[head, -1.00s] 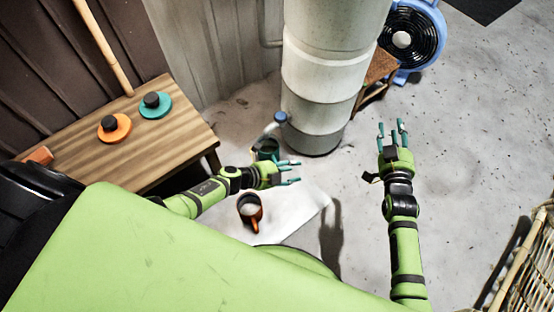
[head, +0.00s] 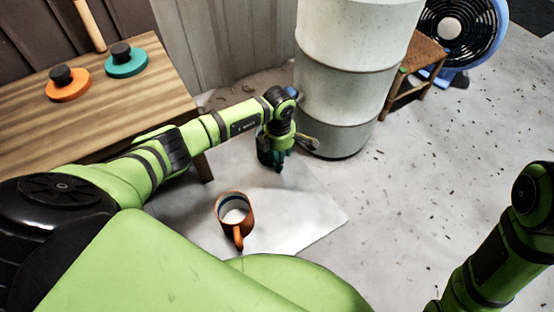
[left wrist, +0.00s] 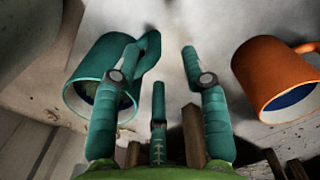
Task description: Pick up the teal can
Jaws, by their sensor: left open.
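The teal can (head: 263,150) stands on the floor sheet near the barrel, partly hidden behind my left gripper (head: 280,166) in the head view. My left gripper points down beside it with open teal fingers. In the left wrist view the teal can (left wrist: 98,62) is at the left, its handle side towards the middle. The left finger of my gripper (left wrist: 160,52) overlaps the can's handle side in the picture. I cannot tell whether they touch. The space between the fingers shows mostly pale floor. My right arm shows at the right edge of the head view, its gripper out of frame.
An orange mug (head: 238,235) stands on the pale sheet (head: 312,215), nearer to me. A pale barrel (head: 355,70) rises just behind. A wooden table (head: 55,125) with orange (head: 68,92) and teal (head: 126,66) discs is at left. Open floor lies at right.

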